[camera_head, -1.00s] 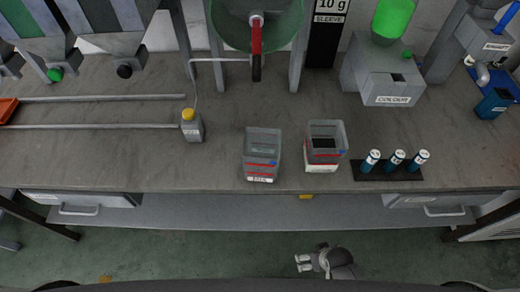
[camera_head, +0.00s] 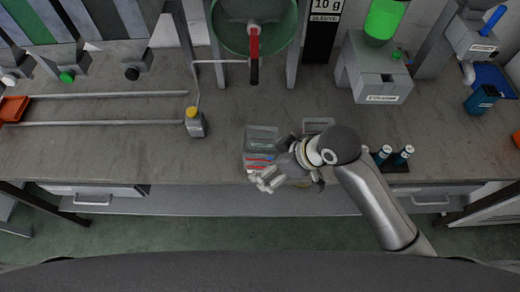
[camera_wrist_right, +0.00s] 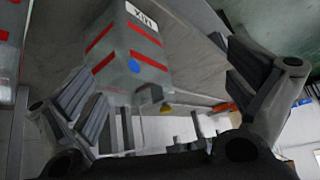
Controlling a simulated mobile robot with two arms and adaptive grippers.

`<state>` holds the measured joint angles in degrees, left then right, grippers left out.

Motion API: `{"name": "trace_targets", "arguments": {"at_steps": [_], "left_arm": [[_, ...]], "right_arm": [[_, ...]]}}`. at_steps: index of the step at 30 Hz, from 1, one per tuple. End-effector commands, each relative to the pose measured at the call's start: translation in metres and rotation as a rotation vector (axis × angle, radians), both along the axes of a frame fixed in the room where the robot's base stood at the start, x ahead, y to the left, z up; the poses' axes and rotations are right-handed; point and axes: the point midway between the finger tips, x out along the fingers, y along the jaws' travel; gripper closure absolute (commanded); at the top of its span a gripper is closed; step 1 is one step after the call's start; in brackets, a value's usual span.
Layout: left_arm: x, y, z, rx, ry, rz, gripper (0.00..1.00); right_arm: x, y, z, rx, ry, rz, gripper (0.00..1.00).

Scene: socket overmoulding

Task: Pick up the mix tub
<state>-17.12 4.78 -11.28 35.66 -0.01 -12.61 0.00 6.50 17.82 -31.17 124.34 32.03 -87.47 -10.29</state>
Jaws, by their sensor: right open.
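The mix tub (camera_head: 262,139) is a clear grey, square, open-topped tub with red level lines, standing near the front edge of the bench. In the right wrist view the tub (camera_wrist_right: 130,55) appears upside down, with a white MIX label, red bands and a blue dot. My right gripper (camera_head: 275,180) is open at the tub's front right side in the head view and hides part of it. In the wrist view its fingers (camera_wrist_right: 168,92) stand wide apart, with the tub ahead between them; contact cannot be judged. My left gripper is not in view.
A second clear tub (camera_head: 318,124) stands just right of the mix tub, largely hidden by my right arm. Blue vials (camera_head: 402,156) stand further right. The bench (camera_head: 90,155) is clear at front left.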

Motion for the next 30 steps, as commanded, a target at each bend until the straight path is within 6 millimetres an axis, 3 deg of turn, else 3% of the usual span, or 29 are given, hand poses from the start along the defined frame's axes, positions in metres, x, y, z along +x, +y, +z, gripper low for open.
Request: {"name": "trace_targets", "arguments": {"at_steps": [1, 8, 21, 25, 30], "left_arm": [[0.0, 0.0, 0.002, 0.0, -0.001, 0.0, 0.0], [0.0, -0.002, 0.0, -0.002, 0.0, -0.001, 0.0], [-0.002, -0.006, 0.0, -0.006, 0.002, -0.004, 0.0], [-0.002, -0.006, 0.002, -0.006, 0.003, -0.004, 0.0], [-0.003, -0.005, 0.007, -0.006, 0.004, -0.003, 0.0]], "right_arm": [[0.006, 0.006, 0.011, -0.013, -0.02, 0.068, 0.0], [0.032, 0.021, 0.028, -0.073, -0.037, 0.31, 0.0], [0.076, -0.004, 0.06, -0.189, -0.004, 0.503, 0.0], [0.078, -0.005, 0.057, -0.195, 0.003, 0.51, 0.0], [0.079, 0.005, 0.033, -0.194, 0.006, 0.511, 0.0]]}}
